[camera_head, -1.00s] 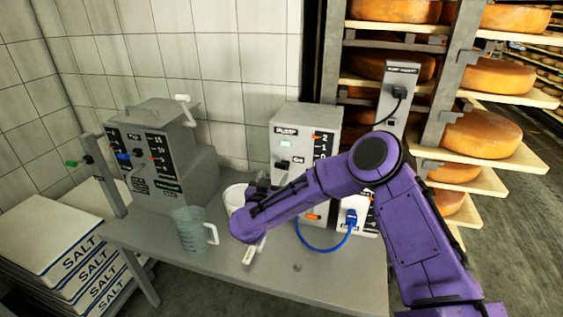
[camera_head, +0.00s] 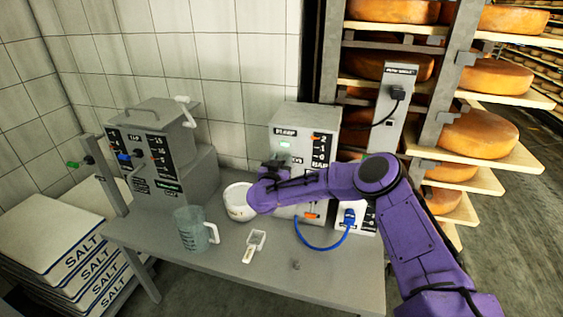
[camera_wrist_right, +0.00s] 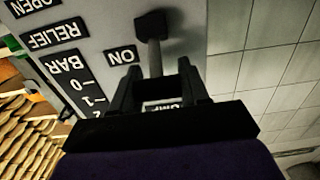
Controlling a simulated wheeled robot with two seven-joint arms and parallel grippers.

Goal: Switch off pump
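The pump (camera_head: 303,122) is a grey box at the back right of the table, with a lit green window (camera_head: 284,144) and a scale with orange markers on its front. My right gripper (camera_head: 272,168) is close to the left part of its front and hides the switch there. In the right wrist view, upside down, a lever switch (camera_wrist_right: 153,26) with a black tip and grey stem stands beside an ON label. My right gripper (camera_wrist_right: 158,82) is open, its fingers apart on either side of the stem's line; contact cannot be told. My left gripper is not in view.
Another grey machine (camera_head: 160,155) stands left.

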